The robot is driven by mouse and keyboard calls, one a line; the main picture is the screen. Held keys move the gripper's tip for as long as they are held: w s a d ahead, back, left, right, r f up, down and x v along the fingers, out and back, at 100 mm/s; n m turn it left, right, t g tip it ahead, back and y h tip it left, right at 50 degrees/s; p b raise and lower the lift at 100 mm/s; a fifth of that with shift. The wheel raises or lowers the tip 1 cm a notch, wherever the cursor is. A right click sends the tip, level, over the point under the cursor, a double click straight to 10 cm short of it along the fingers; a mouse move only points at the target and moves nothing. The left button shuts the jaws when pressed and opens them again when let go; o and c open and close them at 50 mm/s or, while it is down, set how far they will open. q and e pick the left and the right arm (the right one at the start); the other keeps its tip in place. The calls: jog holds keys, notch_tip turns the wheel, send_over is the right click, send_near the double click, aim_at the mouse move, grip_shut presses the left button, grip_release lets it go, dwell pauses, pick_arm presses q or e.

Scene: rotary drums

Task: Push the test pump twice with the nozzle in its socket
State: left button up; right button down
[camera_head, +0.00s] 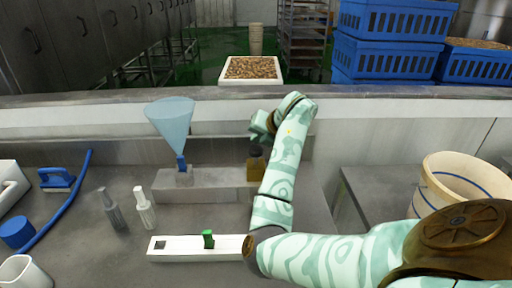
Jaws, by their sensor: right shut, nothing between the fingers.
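A small blue piece, apparently the nozzle (181,163), stands upright in the small grey socket (184,177) on top of a long grey block (205,190). A translucent pale blue cone (170,125) widens upward from it. An amber bottle-like part with a dark top (255,166), possibly the test pump, stands at the block's right end, partly hidden by my right arm. My right gripper (258,138) is shut and empty, just above its dark top; I cannot tell whether they touch. My left gripper is out of view.
A white bar with a green handle (208,239) lies in front. To the left are a grey bottle (113,212), a white bottle (145,209), a blue hose (68,203) and a white cup (23,273). A cream bucket (438,190) stands at right.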

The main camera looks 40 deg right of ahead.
aim_at(258, 150)
jog(key=shift+r+p, duration=1.75)
jog(key=shift+r, duration=0.8)
